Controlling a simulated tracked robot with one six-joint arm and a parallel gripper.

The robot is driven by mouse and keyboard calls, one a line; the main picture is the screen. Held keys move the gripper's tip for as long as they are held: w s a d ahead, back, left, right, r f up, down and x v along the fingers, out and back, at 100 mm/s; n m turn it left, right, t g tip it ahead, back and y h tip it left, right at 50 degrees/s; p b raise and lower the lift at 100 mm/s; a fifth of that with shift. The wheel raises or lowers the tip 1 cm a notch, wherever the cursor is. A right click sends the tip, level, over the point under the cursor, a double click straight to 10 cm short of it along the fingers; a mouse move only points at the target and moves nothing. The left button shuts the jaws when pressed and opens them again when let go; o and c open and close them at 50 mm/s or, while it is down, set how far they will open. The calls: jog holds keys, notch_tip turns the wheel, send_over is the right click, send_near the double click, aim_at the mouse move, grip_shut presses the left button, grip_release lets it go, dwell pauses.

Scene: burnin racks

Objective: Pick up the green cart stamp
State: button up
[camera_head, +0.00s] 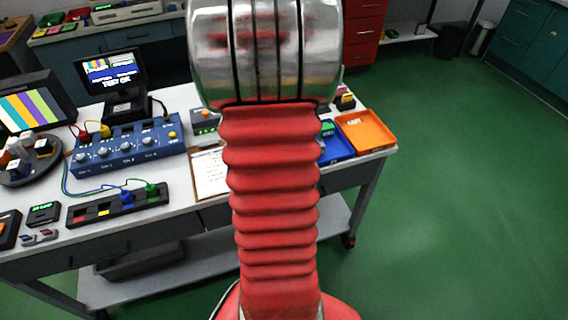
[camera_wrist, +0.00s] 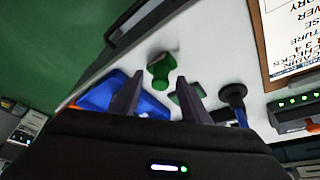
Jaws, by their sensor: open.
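The green stamp (camera_wrist: 162,68) stands on the white tabletop in the wrist view, near the edge of the blue tray (camera_wrist: 100,94). It is slightly blurred. My gripper (camera_wrist: 160,78) is open, and its two dark fingers point toward the green stamp, which shows in the gap between the fingertips. I cannot tell how far the tips are from it. In the head view, a small green thing (camera_head: 327,128) shows by the blue tray (camera_head: 338,149), partly hidden behind my arm. My gripper is hidden there.
A dark blue stamp-like thing (camera_wrist: 234,98) and a dark green piece (camera_wrist: 190,94) are close to the right finger. A clipboard (camera_wrist: 262,62) and a grey box with green lights (camera_wrist: 292,112) lie right. An orange tray (camera_head: 366,132) sits at the table's right end.

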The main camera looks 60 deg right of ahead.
jog(key=shift+d+f, duration=0.15)
jog(key=shift+f, duration=0.25)
jog(key=shift+c, duration=0.7)
grip_shut()
